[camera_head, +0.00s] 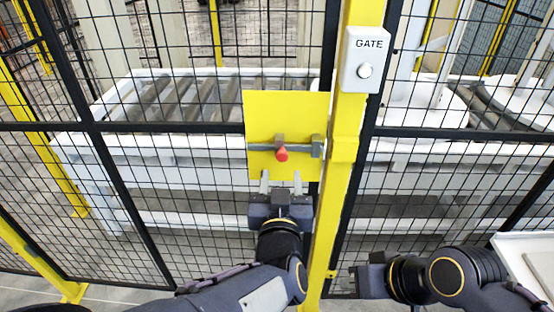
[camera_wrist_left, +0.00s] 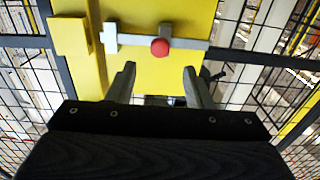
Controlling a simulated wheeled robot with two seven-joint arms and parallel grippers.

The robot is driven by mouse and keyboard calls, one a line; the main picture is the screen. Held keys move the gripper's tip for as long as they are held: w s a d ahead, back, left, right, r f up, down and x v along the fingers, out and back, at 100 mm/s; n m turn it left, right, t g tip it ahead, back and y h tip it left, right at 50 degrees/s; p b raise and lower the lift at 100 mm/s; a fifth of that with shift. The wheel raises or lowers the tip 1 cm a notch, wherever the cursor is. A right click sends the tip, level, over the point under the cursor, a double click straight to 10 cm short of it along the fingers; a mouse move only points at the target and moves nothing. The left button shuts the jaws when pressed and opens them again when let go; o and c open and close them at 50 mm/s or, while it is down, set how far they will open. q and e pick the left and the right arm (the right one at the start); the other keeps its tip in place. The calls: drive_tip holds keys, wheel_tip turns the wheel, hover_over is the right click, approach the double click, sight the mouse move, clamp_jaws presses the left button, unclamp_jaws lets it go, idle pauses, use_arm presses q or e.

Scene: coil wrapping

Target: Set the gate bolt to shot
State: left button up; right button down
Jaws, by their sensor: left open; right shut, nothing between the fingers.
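The gate bolt is a grey horizontal bar (camera_head: 262,147) on a yellow plate (camera_head: 262,108). Its red knob (camera_head: 282,154) sits near the plate's middle, below a grey bracket (camera_head: 280,139). A second grey bracket (camera_head: 316,147) is at the plate's right edge, beside the yellow post. The bar reaches this bracket; I cannot tell whether it passes beyond. My left gripper (camera_head: 281,178) is open just below the knob, fingers apart and empty. In the left wrist view, the red knob (camera_wrist_left: 159,47) lies ahead between the fingertips (camera_wrist_left: 158,72), not touching them. My right gripper (camera_head: 354,278) is shut and empty, low right of the post.
The yellow post (camera_head: 344,150) carries a white GATE box (camera_head: 365,60) with a round button. Black mesh fencing (camera_head: 110,128) spans both sides. A white roller conveyor (camera_head: 150,150) stands behind it. A pale surface (camera_head: 520,250) is at the lower right.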

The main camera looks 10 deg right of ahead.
sight(283, 157)
use_arm(q)
drive_tip(key=x, duration=0.6)
drive_tip(key=shift+w+f, duration=0.1)
drive_tip(key=shift+c, duration=0.3)
clamp_jaws()
